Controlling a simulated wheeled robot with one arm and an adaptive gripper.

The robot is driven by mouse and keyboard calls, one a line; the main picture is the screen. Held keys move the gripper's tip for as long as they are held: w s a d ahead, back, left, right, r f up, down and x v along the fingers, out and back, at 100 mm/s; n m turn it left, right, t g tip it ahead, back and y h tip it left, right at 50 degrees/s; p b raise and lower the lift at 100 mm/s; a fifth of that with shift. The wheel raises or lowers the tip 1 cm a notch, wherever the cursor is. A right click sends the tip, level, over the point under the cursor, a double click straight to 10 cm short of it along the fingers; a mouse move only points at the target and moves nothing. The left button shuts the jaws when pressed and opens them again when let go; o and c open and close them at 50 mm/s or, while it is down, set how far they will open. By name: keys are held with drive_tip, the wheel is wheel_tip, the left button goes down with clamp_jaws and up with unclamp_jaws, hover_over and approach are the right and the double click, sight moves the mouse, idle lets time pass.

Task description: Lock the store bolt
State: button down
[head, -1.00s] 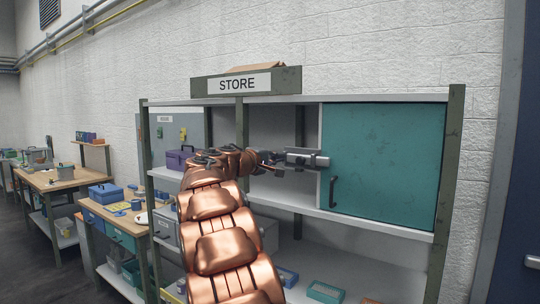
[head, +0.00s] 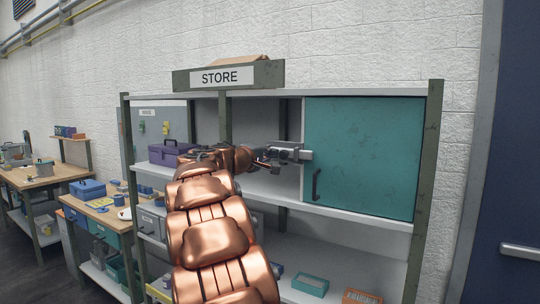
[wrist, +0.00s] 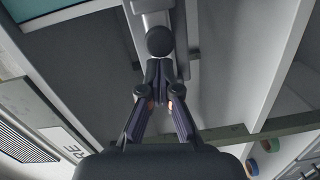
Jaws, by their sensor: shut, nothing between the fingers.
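The store bolt (head: 290,152) is a grey metal bolt at the left edge of the teal store door (head: 365,150). Its right end overlaps the door's edge in the head view. In the wrist view a round dark knob (wrist: 159,41) sits in front of the grey bolt metal (wrist: 153,8). My gripper (head: 264,155) is at the left part of the bolt. In the wrist view my gripper (wrist: 160,72) is shut and empty, with its fingertips right at the knob. Whether they touch it I cannot tell. My arm hides part of the shelf behind it.
The door has a black handle (head: 316,185) below the bolt. A purple toolbox (head: 172,152) stands on the shelf left of my arm. The STORE sign (head: 228,76) is above. The lower shelf holds small boxes, one teal (head: 310,284). The shelf's right post (head: 428,160) is beyond the door.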

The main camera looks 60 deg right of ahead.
drive_tip(key=shift+s+b, duration=0.85)
drive_tip(key=shift+s, duration=0.25)
